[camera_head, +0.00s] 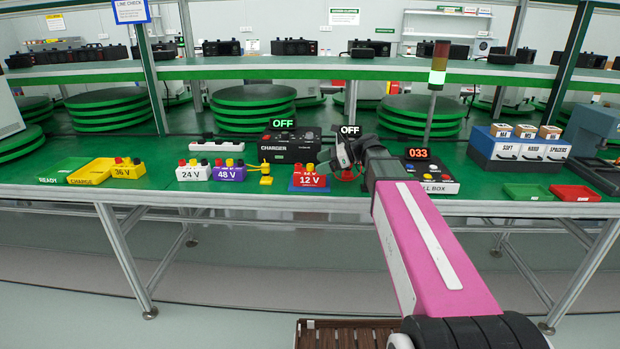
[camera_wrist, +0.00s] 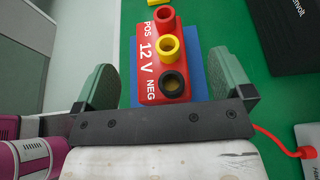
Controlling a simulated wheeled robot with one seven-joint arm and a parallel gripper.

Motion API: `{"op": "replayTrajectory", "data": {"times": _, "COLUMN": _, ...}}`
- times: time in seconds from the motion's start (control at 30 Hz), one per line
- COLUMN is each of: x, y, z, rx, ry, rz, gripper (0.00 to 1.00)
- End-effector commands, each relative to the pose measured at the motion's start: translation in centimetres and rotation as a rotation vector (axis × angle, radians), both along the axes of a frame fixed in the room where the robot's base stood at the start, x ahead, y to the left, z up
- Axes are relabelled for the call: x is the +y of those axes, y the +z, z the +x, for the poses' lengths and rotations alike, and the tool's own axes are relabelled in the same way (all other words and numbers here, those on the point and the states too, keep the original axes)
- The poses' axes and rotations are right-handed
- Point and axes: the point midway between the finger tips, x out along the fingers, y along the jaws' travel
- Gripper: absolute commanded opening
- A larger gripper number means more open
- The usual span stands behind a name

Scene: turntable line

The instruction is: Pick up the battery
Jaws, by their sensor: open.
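A red 12 V battery (camera_wrist: 150,75) with red, yellow and black terminals lies on a blue mat (camera_wrist: 194,78) on the green bench. My gripper (camera_wrist: 164,68) is open, with one finger on each side of the battery. I see a gap on both sides, and nothing is held. In the head view the 12 V battery (camera_head: 308,181) is just left of my gripper (camera_head: 343,165). Other batteries stand to the left: purple 48 V (camera_head: 229,173), white 24 V (camera_head: 194,173) and yellow 36 V (camera_head: 128,172).
A black charger (camera_head: 289,148) reading OFF stands behind the 12 V battery. A box with a red 033 display (camera_head: 417,153) is right of my gripper. A yellow tray (camera_head: 90,171) and a green tray (camera_head: 54,171) are far left. A red cable (camera_wrist: 275,142) lies near the right finger.

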Motion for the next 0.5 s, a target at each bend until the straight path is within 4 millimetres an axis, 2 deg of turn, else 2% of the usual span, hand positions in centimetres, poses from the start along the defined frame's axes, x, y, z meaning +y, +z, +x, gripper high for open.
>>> {"op": "replayTrajectory", "data": {"times": 0.2, "x": 2.8, "y": -1.1, "z": -0.1, "rx": 0.001, "ry": 0.002, "rz": 0.0, "gripper": 0.98}}
{"op": "replayTrajectory", "data": {"times": 0.43, "x": 3.0, "y": -1.2, "z": -0.1, "rx": 0.0, "ry": 0.0, "rz": 0.0, "gripper": 0.98}}
{"op": "replayTrajectory", "data": {"times": 0.47, "x": 3.0, "y": -1.2, "z": -0.1, "rx": 0.0, "ry": 0.0, "rz": 0.0, "gripper": 0.95}}
{"op": "replayTrajectory", "data": {"times": 0.5, "x": 3.0, "y": -1.2, "z": -0.1, "rx": 0.0, "ry": 0.0, "rz": 0.0, "gripper": 0.82}}
